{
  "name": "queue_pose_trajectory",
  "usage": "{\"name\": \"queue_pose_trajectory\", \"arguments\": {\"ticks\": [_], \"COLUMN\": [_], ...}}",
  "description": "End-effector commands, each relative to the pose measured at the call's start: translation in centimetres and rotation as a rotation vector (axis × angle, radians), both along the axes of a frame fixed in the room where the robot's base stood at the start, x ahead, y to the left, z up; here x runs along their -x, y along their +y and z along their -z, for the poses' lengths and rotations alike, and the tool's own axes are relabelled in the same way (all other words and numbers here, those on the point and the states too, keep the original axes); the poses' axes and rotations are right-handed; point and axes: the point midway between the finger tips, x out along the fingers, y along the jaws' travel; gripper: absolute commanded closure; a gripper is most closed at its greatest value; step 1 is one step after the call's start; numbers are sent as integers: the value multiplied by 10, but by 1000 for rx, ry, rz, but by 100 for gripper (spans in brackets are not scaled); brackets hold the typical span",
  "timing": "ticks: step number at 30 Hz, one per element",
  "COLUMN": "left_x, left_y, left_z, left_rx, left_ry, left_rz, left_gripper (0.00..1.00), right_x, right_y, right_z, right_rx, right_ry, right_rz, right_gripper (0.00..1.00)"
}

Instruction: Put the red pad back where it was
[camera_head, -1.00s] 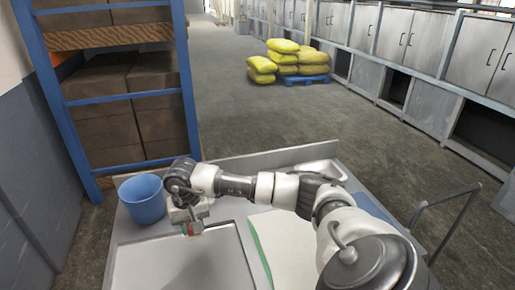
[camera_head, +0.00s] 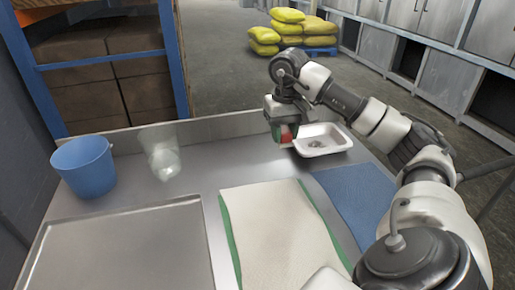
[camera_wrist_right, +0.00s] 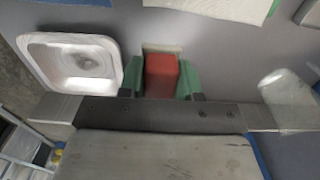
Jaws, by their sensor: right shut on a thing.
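The red pad (camera_wrist_right: 161,76) is a small red block held between the green fingertips of my right gripper (camera_wrist_right: 160,78) in the right wrist view. In the head view my right gripper (camera_head: 284,133) hangs at the back of the steel table, just left of the white dish (camera_head: 322,141), with a bit of red showing at its fingers. A pale rectangular patch (camera_wrist_right: 162,47) shows on the table at the pad's end in the wrist view. I cannot tell whether the pad touches the table. My left gripper is out of view.
A clear cup (camera_head: 163,160) stands left of the gripper, with a blue bucket (camera_head: 84,168) further left. A metal tray (camera_head: 125,250), a white cloth with green edges (camera_head: 280,225) and a blue cloth (camera_head: 352,192) lie in front. Bare table lies between cup and gripper.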

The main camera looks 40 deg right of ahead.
Motion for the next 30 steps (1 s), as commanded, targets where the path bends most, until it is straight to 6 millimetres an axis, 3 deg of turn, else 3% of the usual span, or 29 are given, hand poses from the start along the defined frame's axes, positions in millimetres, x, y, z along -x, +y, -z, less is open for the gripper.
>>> {"name": "queue_pose_trajectory", "arguments": {"ticks": [6,13,19,25,30], "left_x": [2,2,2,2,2], "left_y": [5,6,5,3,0], "left_z": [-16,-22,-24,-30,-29], "left_rx": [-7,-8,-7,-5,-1], "left_ry": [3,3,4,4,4], "left_rz": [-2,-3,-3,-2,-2], "left_gripper": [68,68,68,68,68], "right_x": [-51,-90,-99,-98,-99], "right_y": [14,23,24,24,24], "right_z": [27,53,66,95,101], "right_rx": [-8,-4,-1,0,0], "right_ry": [1,1,3,4,1], "right_rz": [-1,0,1,0,1], "right_gripper": [89,89,89,89,89]}}
